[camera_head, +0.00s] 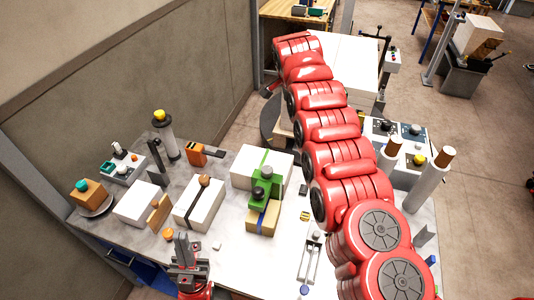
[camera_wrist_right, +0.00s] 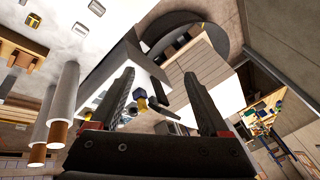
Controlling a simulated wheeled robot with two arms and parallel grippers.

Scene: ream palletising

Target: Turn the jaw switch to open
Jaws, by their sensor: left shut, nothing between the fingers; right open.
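No switch can be made out with certainty as the jaw switch. A small control box (camera_head: 393,60) with coloured buttons stands on a post beside the large white stack (camera_head: 340,58) at the back. My right arm reaches far back across the bench, and its gripper is mostly hidden in the head view. In the right wrist view my right gripper (camera_wrist_right: 158,88) is open and empty. A small blue and yellow knob-like part (camera_wrist_right: 141,100) shows between its fingers, beyond them; contact cannot be told. My left gripper (camera_head: 187,250) is shut and empty at the bench's front left.
White reams (camera_head: 200,204) and a green clamp-like tool (camera_head: 264,189) lie on the bench (camera_head: 222,262). Upright rollers (camera_head: 430,180) stand at the right, near panels with knobs (camera_head: 411,131). Open floor shows at the right.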

